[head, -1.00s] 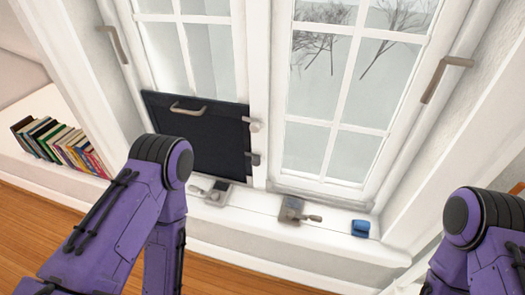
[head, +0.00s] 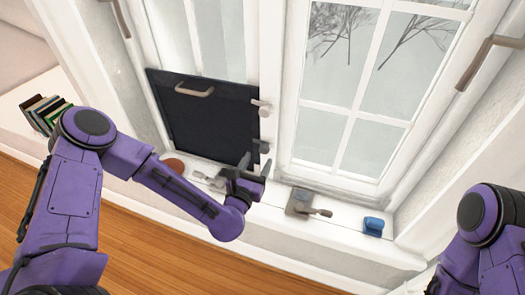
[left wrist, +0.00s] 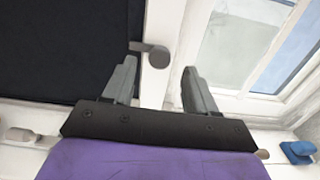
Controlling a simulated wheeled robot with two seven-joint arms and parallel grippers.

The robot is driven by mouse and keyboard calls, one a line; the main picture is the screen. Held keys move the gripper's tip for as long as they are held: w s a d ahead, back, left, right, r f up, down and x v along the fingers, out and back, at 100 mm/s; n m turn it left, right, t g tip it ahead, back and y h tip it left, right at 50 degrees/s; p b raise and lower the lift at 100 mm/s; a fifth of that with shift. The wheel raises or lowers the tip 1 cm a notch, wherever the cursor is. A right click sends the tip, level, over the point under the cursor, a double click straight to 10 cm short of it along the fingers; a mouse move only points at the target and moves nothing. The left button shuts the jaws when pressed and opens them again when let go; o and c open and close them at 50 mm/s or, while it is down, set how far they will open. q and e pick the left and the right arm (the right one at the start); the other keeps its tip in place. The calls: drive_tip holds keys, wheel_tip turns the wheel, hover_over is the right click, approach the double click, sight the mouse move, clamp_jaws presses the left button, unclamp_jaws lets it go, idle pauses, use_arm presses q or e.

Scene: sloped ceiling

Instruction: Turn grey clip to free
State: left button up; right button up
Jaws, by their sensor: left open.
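A dark panel (head: 200,125) with a beige handle stands against the left window sash. Two clips sit on the white frame at its right edge: a paler upper clip (head: 261,106) and a grey lower clip (head: 261,146). In the left wrist view a grey clip (left wrist: 153,52) has a round hub on the white post and a short tab pointing left over the panel edge. My left gripper (head: 254,165) is open and empty, just below the lower clip; in the wrist view its fingers (left wrist: 159,70) lie either side of the post, apart from the clip. My right gripper is out of view.
A grey latch block with a lever (head: 298,201) and a blue object (head: 373,226) are on the sill right of my left gripper. A brown round thing (head: 172,165) is below the panel. Books (head: 45,113) stand at far left.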

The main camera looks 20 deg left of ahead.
sight(263, 151)
use_arm(q)
drive_tip(key=w, duration=0.5)
drive_tip(key=shift+d+f, duration=0.1)
drive_tip(key=shift+c, duration=0.3)
drive_tip(key=c, duration=1)
drive_tip(key=shift+o, duration=0.2)
